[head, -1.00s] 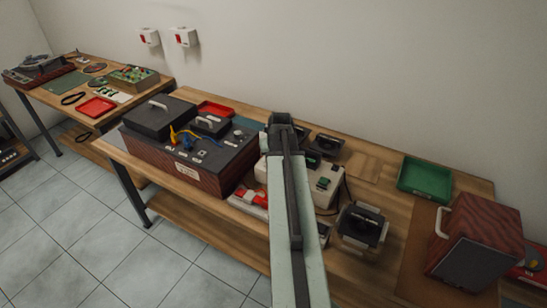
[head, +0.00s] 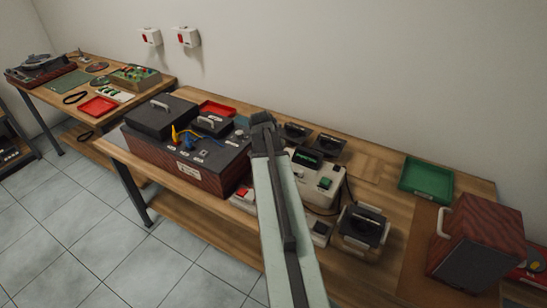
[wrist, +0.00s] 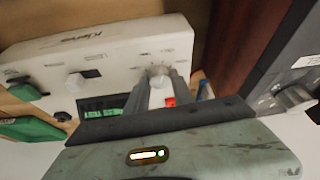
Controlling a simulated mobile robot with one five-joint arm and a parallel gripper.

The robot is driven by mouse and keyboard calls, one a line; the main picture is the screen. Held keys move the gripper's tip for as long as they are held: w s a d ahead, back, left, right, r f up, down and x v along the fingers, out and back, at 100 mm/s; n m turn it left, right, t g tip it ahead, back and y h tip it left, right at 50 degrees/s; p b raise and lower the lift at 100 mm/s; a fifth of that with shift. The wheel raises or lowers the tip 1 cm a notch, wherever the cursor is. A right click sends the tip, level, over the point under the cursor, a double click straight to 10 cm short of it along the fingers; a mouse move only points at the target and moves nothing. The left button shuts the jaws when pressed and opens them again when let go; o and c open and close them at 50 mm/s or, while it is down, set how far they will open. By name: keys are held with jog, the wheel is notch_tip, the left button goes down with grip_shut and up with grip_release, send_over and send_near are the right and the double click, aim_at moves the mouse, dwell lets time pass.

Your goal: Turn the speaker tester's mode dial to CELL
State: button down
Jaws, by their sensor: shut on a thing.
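The speaker tester, a cream box (head: 325,178) with a dark display and a green button, stands on the bench right of my arm in the head view. In the wrist view its cream face (wrist: 105,55) carries printed marks too blurred to read. My gripper (wrist: 160,82) is shut on a pale round knob (wrist: 158,71), which looks like the mode dial, near one end of that face. The fingers hide part of the knob, and I cannot read its setting. In the head view the arm's end hides the jaws.
A dark wood-sided unit (head: 190,170) with yellow and blue leads stands close on the left. A green tray (head: 426,178) and a wooden cabinet (head: 477,240) are farther right.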

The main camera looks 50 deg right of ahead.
dwell(0.5)
jog(key=c, duration=1.1)
grip_release()
jog(key=p+v, duration=0.7)
jog(key=shift+a+r, duration=0.15)
jog(key=shift+r, duration=0.2)
